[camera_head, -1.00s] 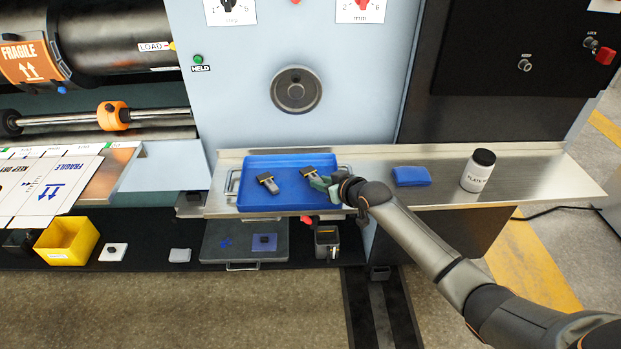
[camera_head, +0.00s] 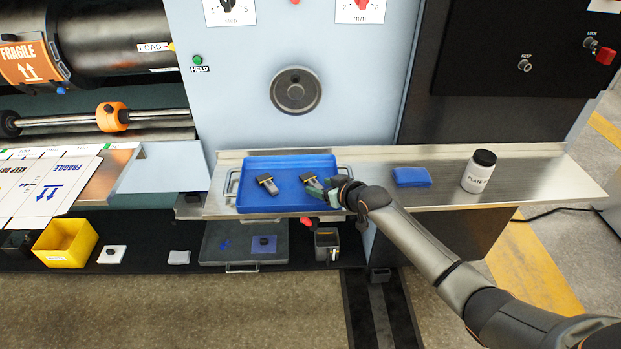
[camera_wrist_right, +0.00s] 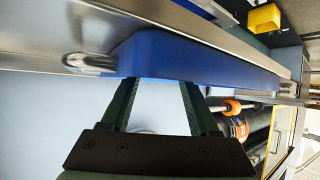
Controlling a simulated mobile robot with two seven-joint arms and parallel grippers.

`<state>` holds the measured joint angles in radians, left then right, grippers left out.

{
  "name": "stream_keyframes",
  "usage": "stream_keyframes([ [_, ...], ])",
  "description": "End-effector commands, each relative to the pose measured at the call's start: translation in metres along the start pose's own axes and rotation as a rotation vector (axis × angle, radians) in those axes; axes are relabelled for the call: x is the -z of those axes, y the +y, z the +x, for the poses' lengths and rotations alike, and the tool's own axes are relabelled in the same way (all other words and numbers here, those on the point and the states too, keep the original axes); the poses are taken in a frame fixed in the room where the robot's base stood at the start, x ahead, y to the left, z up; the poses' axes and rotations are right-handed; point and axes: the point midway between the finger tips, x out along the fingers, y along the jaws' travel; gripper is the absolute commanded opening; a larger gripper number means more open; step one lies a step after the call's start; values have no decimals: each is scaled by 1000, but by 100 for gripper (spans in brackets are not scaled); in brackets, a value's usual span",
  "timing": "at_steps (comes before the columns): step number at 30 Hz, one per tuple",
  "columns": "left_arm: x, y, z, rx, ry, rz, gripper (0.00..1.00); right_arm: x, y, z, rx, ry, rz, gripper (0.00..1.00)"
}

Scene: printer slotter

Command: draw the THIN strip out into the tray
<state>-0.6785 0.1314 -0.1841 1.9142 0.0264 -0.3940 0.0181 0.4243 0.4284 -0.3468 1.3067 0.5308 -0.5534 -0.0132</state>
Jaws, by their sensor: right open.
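The blue tray (camera_head: 290,161) lies on the metal shelf; its wall also shows in the wrist view (camera_wrist_right: 190,52). Two small grey pieces with dark, brass-edged tops lie in it: the left piece (camera_head: 268,186) and the right piece (camera_head: 312,182). I cannot tell which, if either, is the THIN strip. My right gripper (camera_head: 319,187) reaches in over the tray's right side, beside the right piece. It is open. In the wrist view its fingers (camera_wrist_right: 160,88) stand apart, nothing visible between them, their tips hidden behind the tray wall. My left gripper is not in view.
A blue pad (camera_head: 411,177) and a white bottle (camera_head: 479,171) stand on the shelf to the right. A round grey knob (camera_head: 296,90) is on the panel behind the tray. A yellow bin (camera_head: 66,243) and a dark lower tray (camera_head: 244,244) sit below.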

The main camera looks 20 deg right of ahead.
Motion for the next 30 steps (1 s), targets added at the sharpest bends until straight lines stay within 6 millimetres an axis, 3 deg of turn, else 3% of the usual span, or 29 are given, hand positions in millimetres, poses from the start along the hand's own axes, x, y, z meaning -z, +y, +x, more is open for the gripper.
stream_keyframes([
  [11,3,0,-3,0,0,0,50,0,0,-12,0,-2,0,61],
  [30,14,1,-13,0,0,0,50,0,1,-112,-1,-2,-2,61],
])
